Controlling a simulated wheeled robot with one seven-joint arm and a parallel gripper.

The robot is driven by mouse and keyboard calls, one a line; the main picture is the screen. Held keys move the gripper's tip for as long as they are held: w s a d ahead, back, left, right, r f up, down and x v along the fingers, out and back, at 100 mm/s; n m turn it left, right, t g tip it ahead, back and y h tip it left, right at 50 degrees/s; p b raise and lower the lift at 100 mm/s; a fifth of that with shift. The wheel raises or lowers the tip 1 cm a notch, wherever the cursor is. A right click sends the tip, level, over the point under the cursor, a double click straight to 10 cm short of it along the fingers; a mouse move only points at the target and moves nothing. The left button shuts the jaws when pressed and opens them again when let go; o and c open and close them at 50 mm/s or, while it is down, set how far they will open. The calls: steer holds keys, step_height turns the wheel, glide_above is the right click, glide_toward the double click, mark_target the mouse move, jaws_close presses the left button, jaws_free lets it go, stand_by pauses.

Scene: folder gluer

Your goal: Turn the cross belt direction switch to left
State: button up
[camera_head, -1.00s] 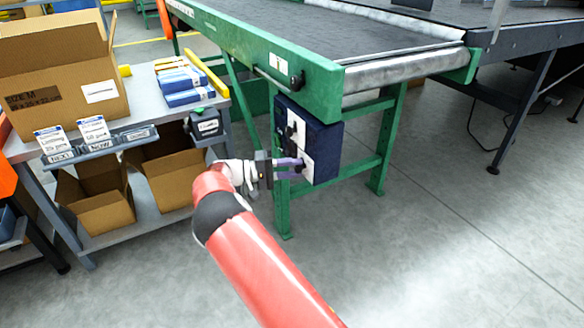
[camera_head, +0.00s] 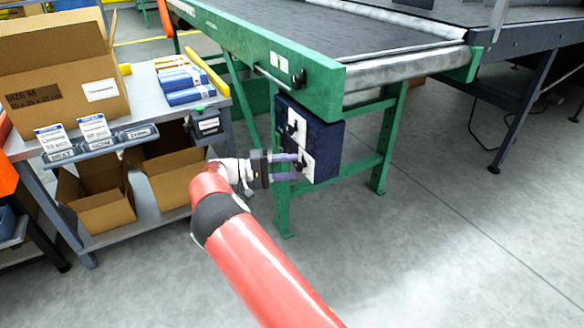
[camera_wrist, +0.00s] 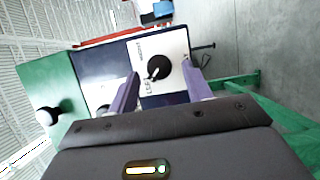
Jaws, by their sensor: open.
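A dark blue control box (camera_head: 325,150) hangs under the green conveyor frame and carries two white plates with black rotary switches. The upper switch (camera_head: 292,130) is clear of my gripper. The lower switch (camera_head: 303,162) is at my fingertips. My gripper (camera_head: 298,167) is open, its purple fingers pointing at the lower plate. In the wrist view, a black knob (camera_wrist: 158,68) on a white plate shows between my open fingers (camera_wrist: 160,80), apart from both. Its plate lettering is too small to read surely. The other plate (camera_wrist: 98,95) is partly hidden by a finger.
A green conveyor leg (camera_head: 282,205) stands just behind my fingers. The conveyor's green side (camera_head: 270,50) runs above the box, with another black knob (camera_head: 298,78) on it. A grey workbench (camera_head: 150,100) with cardboard boxes stands left.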

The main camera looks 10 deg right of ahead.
steer(key=a, duration=0.6)
steer(key=shift+w+a, duration=0.2)
steer(key=shift+a, duration=0.05)
